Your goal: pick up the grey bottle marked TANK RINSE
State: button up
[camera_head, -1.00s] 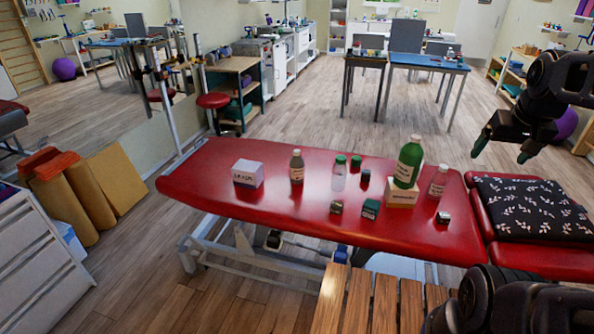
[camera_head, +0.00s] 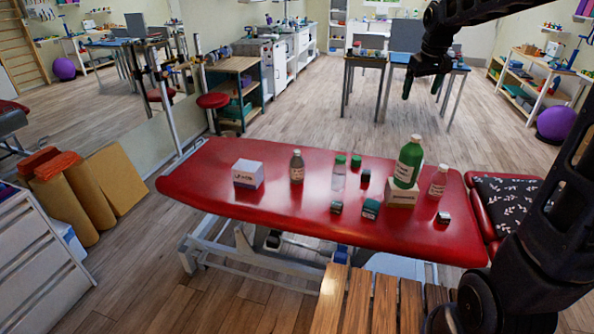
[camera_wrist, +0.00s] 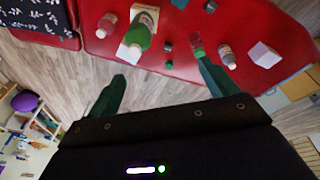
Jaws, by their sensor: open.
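A grey bottle (camera_head: 297,167) with a grey cap and a pale label stands upright on the left half of the red treatment table (camera_head: 225,200); its lettering is too small to read. It also shows in the wrist view (camera_wrist: 227,56), right of my fingers. My gripper (camera_head: 421,86) is open and empty, raised beyond the table's far side. In the wrist view, its two green fingers (camera_wrist: 160,86) are spread apart.
A clear green-capped bottle (camera_head: 339,176) stands right of the grey one. A white box (camera_head: 248,174) lies left. Several small items sit between. A patterned pillow (camera_head: 508,205) lies right.

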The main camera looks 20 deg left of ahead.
jog(key=w+a+f+n, duration=0.3)
jog(key=w+a+f, duration=0.2)
jog(key=w+a, duration=0.55)
jog(key=n+g, duration=0.3)
jog(key=n, duration=0.3)
send_over(297, 158)
jog(key=w, duration=0.2)
jog(key=f, duration=2.6)
jog(key=shift+a+f, duration=0.2)
jog(key=shift+a, duration=0.15)
jog(key=shift+a+f, duration=0.15)
jog(key=shift+f, duration=0.4)
jog(key=f, duration=1)
jog(key=shift+s+d, duration=0.2)
jog(key=shift+d, duration=0.05)
grip_shut()
